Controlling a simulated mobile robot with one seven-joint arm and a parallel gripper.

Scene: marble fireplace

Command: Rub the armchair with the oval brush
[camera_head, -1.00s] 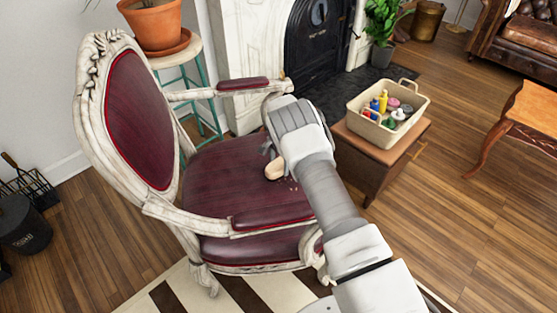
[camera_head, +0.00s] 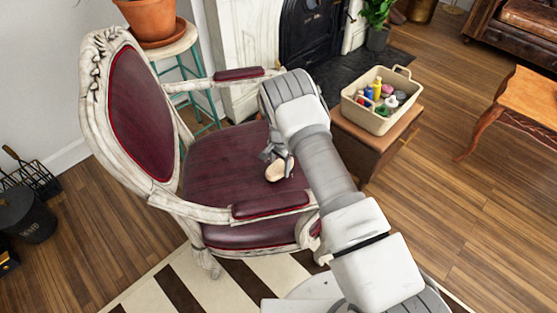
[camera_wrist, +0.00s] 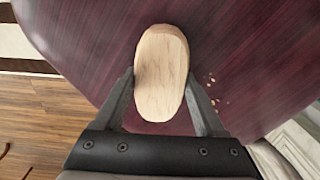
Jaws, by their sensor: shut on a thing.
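The armchair (camera_head: 235,160) has a carved white frame and dark red upholstery, and stands left of centre in the head view. Its seat (camera_wrist: 90,60) fills most of the wrist view. The oval brush (camera_wrist: 160,75) has a pale wooden back and also shows in the head view (camera_head: 277,170). My gripper (camera_wrist: 161,95) is shut on the brush, one finger on each long side, over the seat. The brush's underside is hidden, so I cannot tell whether it touches the seat. Several pale crumbs (camera_wrist: 214,92) lie on the seat right of the brush.
The chair's near armrest (camera_head: 270,204) and far armrest (camera_head: 238,74) flank the seat. A beige basket (camera_head: 352,105) of bottles stands on a wooden chest (camera_head: 378,150) to the right. A plant pot (camera_head: 152,22) sits on a stool behind. Wooden floor (camera_head: 470,220) is clear at right.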

